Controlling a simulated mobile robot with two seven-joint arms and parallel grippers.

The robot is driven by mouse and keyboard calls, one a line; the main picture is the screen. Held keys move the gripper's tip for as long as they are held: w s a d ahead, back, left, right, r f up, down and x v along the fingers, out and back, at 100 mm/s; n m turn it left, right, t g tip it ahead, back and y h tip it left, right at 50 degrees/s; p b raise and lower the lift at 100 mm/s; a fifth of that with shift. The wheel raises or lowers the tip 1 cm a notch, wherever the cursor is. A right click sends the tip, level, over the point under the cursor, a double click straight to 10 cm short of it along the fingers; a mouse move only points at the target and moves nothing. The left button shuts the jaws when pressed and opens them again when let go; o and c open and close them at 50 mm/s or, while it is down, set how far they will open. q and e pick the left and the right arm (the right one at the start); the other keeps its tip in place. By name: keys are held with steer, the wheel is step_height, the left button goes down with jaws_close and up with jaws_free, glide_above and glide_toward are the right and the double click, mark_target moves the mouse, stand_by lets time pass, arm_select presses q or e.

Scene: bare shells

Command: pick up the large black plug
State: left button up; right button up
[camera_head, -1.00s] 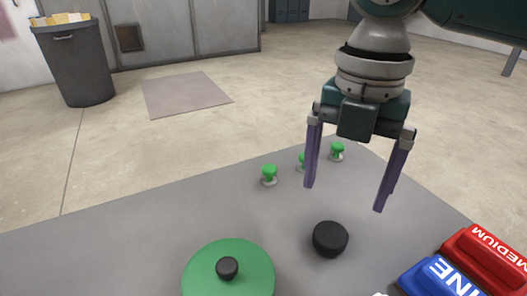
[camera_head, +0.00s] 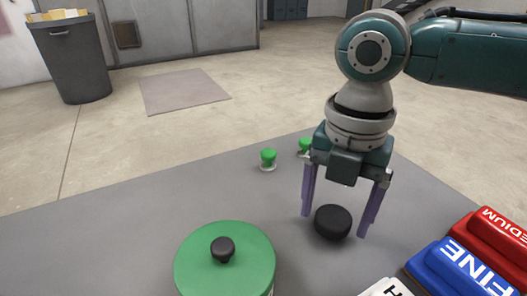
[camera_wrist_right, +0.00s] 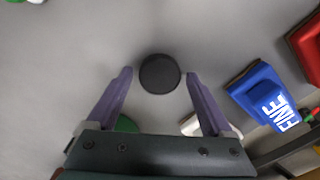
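The large black plug (camera_head: 333,222) is a dark round disc on the grey table, right of the middle in the head view. It also shows in the right wrist view (camera_wrist_right: 159,74). My right gripper (camera_head: 333,223) points down with its two purple fingers apart, one on each side of the plug. In the right wrist view the fingertips (camera_wrist_right: 159,74) flank the plug with a small gap on each side. The plug rests on the table. My left gripper is in neither view.
A green round lid (camera_head: 225,265) with a black knob (camera_head: 222,249) is left of the plug. Small green knobs (camera_head: 268,158) stand behind. Blue (camera_head: 462,266) and red (camera_head: 492,238) labelled blocks are at the right. A white labelled piece (camera_head: 386,288) is in front.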

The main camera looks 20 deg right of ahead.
steer(key=c, duration=1.2)
steer(key=shift+r, duration=0.1)
